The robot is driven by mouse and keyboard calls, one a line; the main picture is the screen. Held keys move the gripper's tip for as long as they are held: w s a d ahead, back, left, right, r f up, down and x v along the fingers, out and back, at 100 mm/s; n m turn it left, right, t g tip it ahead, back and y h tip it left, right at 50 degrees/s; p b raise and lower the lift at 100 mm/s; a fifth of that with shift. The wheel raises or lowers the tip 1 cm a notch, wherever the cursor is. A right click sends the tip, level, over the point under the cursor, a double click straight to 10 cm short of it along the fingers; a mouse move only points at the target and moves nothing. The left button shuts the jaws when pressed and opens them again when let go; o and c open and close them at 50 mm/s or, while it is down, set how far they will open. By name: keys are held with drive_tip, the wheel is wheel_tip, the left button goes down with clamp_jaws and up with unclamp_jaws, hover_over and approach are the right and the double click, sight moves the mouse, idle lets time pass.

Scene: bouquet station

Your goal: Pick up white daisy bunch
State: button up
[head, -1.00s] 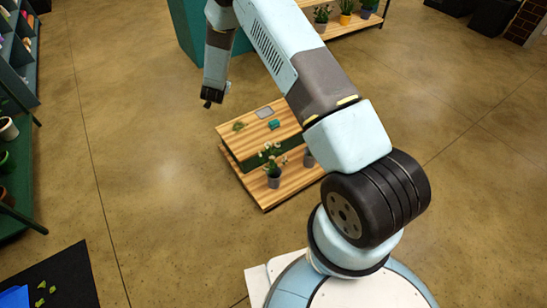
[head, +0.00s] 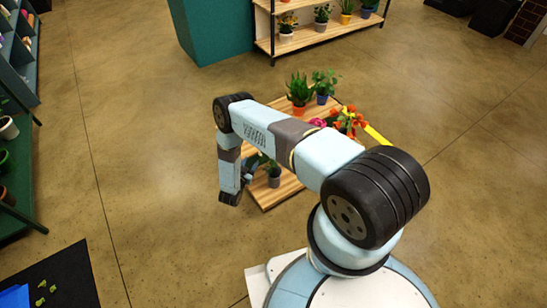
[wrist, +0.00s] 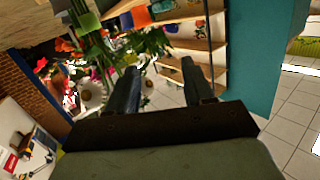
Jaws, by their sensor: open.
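In the head view, my gripper (head: 230,198) points down at the left edge of the wooden stand (head: 272,200), left of a grey pot with a green plant (head: 273,178); my arm hides part of that plant. In the wrist view my gripper (wrist: 160,70) has its two dark fingers apart, with nothing held between them.
Potted plants (head: 300,92) and red-orange flowers (head: 349,120) stand on the stand behind my arm. A back shelf (head: 330,30) and a teal block (head: 212,30) are beyond. A black mat (head: 60,275) lies at lower left. Floor left of the stand is clear.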

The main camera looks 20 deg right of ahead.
drive_tip(key=h, duration=0.2)
approach(272, 164)
drive_tip(key=shift+t, duration=0.3)
drive_tip(key=shift+f+x, duration=0.2)
drive_tip(key=shift+x, duration=2.6)
drive_tip(key=shift+f+x, duration=0.15)
drive_tip(key=shift+x, duration=2.7)
drive_tip(key=shift+a, duration=0.15)
clamp_jaws()
